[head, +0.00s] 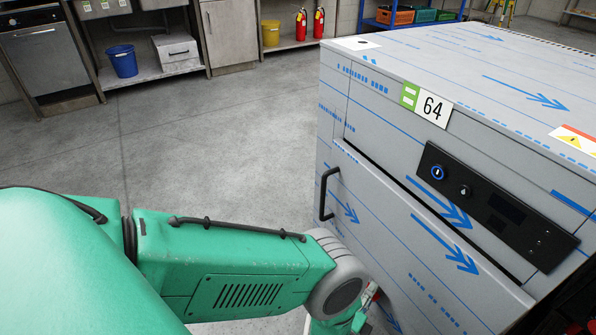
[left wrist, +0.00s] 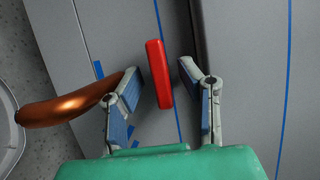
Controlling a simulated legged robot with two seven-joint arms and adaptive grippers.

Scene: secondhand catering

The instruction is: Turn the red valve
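The red valve handle (left wrist: 158,73) is a short red bar, near upright in the left wrist view. My left gripper (left wrist: 161,72) is open, with one finger on each side of the bar. A gap shows between the bar and each finger, so neither seems to touch it. In the head view my green left arm reaches down beside the front of the wrapped appliance (head: 385,235), and its gripper is mostly hidden at the bottom edge. A small bit of red shows there; I cannot tell what it is. My right gripper is not clearly seen.
A copper pipe (left wrist: 70,110) runs beside the left finger. A dark bar handle (head: 325,195) and a black control panel (head: 495,207) are on the appliance front. The grey floor (head: 220,140) is clear towards the back shelves, where a blue bucket (head: 122,61) stands.

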